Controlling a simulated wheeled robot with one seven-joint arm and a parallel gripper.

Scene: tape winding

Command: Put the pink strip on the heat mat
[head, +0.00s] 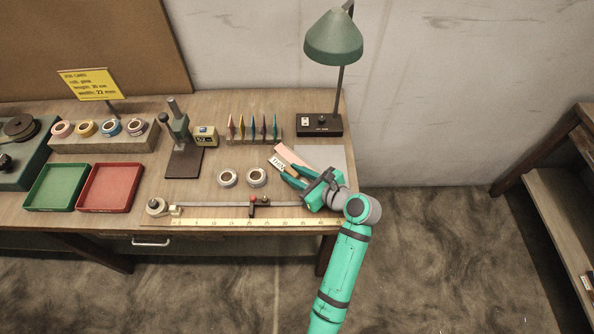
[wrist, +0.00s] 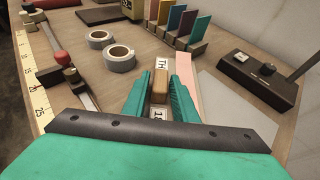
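The pink strip (head: 293,156) lies at the left side of the grey heat mat (head: 334,153). In the wrist view the strip (wrist: 187,72) runs along the outer side of my right finger, and the bare mat (wrist: 238,100) spreads to its right. My gripper (head: 282,173) is low over the bench, just left of the mat. In the wrist view its teal fingers (wrist: 160,88) stand on either side of a small tan block (wrist: 160,84) with white lettered labels; I cannot tell whether they touch it. The strip is outside the fingers. Part of it is hidden by my gripper.
A lamp base (head: 318,125) stands behind the mat. A rack of coloured cards (head: 253,133) stands behind left. Two grey tape rolls (head: 257,177) lie left of my gripper. A rod with a red knob (head: 253,200) and a ruler (head: 255,222) run along the front.

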